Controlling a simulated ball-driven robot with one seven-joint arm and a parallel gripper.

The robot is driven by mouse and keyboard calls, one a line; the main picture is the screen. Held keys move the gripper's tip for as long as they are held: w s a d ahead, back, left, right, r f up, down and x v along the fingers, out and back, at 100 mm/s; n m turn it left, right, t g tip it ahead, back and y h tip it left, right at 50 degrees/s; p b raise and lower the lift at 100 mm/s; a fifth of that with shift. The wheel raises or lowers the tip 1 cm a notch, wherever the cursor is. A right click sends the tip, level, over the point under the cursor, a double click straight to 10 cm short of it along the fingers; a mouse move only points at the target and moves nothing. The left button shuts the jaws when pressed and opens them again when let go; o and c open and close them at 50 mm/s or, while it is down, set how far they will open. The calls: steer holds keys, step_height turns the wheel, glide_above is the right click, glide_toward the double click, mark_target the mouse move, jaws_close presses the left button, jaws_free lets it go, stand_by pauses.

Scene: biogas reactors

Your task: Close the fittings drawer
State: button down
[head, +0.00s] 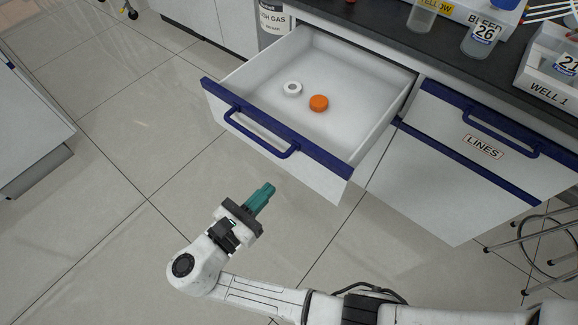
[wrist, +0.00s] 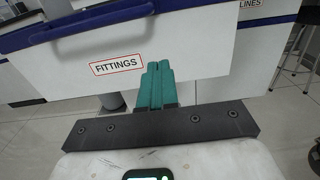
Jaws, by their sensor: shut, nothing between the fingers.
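The fittings drawer (head: 276,142) is pulled well out of the bench in the head view. It has a white front with a blue top edge and a blue bar handle (head: 262,137). Its front also shows in the wrist view, with a label reading FITTINGS (wrist: 117,64). A white ring (head: 292,88) and an orange cap (head: 319,103) lie inside the drawer. My gripper (head: 268,188) has teal fingers, shut and empty. It is in front of the drawer and below its handle in the head view. In the wrist view the fingers (wrist: 157,72) overlap the lower drawer front; contact cannot be told.
A shut drawer labelled LINES (head: 483,147) is to the right. Jars (head: 481,38) and a WELL 1 box (head: 550,75) stand on the dark worktop. A stool (head: 545,240) is at the right edge. The tiled floor (head: 110,215) at left is clear.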

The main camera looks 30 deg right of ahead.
mark_target(298, 159)
steer(key=x, duration=0.8)
steer(key=shift+d+f, duration=0.1)
steer(key=shift+d, duration=0.3)
steer(key=shift+w+d, duration=0.15)
steer(key=shift+d, duration=0.3)
steer(key=p+x, duration=0.3)
steer(key=x, duration=1.3)
steer(key=b+x, duration=0.6)
steer(key=x, duration=1.2)
steer(key=shift+w+d+f, duration=0.15)
steer(key=shift+d, duration=0.2)
steer(key=shift+w+d, duration=0.15)
steer(key=shift+d, duration=0.35)
steer(key=shift+w, duration=0.1)
steer(key=shift+d+r, duration=0.1)
steer(key=shift+r, duration=0.2)
